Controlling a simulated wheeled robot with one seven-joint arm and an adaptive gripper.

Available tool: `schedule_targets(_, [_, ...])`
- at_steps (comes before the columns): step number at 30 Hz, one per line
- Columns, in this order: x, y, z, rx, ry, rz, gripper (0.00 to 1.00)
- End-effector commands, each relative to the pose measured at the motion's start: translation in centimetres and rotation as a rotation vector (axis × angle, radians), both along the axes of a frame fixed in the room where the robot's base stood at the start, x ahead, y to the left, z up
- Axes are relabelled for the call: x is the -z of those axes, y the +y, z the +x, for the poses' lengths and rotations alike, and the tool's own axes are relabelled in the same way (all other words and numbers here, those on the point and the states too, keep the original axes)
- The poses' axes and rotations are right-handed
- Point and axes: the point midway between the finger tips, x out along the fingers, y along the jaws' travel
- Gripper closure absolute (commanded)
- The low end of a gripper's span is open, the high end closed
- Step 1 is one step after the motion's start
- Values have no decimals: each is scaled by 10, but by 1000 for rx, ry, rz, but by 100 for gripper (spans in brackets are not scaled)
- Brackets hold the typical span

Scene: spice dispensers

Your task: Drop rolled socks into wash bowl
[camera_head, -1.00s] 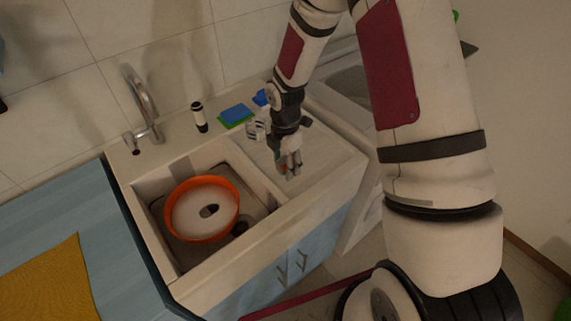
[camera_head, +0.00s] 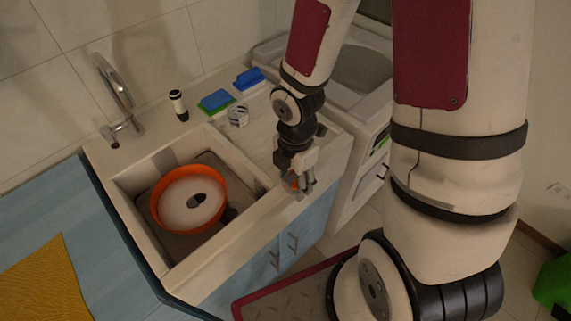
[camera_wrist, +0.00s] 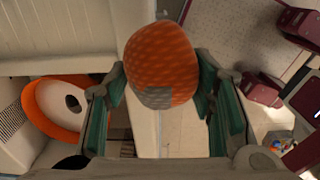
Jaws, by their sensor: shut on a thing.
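My gripper (camera_head: 302,187) is shut on an orange and grey rolled sock (camera_wrist: 160,62), which shows clearly between the fingers in the wrist view. In the head view only a bit of orange shows between the fingers, near the counter's front edge, right of the sink. The orange wash bowl (camera_head: 160,216), pale inside, sits in the sink basin to the left of my gripper. It also shows at the left of the wrist view (camera_wrist: 37,112). A small dark and light patch shows inside it; I cannot tell what it is. A black-and-white striped roll (camera_head: 237,116) lies on the counter behind my gripper.
A faucet (camera_head: 121,95) and a black-and-white bottle (camera_head: 178,105) stand behind the sink. A blue and green sponge (camera_head: 216,100) and a blue brush (camera_head: 249,79) lie on the back counter. A white washing machine (camera_head: 362,150) stands right of the cabinet.

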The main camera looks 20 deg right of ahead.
Motion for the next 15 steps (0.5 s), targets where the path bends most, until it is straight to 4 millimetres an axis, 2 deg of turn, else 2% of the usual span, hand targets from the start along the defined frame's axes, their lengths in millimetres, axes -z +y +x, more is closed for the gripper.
schedule_targets(5, [-1, 0, -10, 0, 1, 0, 78])
schedule_targets(15, [-1, 0, -10, 4, 0, 0, 78])
